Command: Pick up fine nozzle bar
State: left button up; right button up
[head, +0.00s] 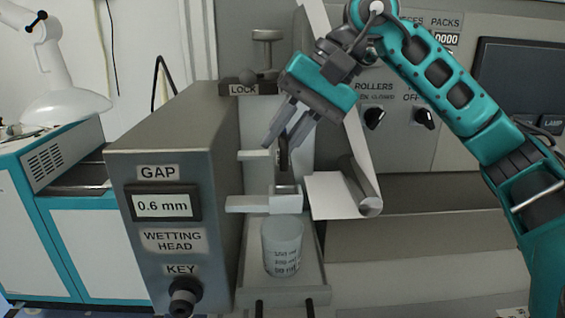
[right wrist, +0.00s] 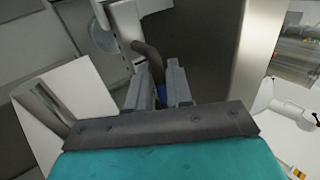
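My right gripper (head: 282,138) reaches down from the upper right into the wetting head. Its fingers are a little apart. A dark curved handle (head: 284,160) stands by the fingertips; in the right wrist view the handle (right wrist: 147,52) runs up from between the fingers (right wrist: 156,85). I cannot tell whether they press on it. A pale bar (head: 250,204) lies level below, ending at a small light block (head: 288,199). I cannot tell for certain which part is the fine nozzle bar. My left gripper is not in view.
A clear measuring beaker (head: 282,246) stands on the tray (head: 300,298) below. The grey gap panel (head: 165,240) stands close on the left, reading 0.6 mm. A white web (head: 333,195) and its roll edge lie close on the right. A LOCK knob (head: 266,36) is behind.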

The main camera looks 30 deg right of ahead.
jog(key=shift+f, duration=0.1)
jog(key=shift+c, duration=0.2)
grip_shut()
jog(key=shift+r, duration=0.25)
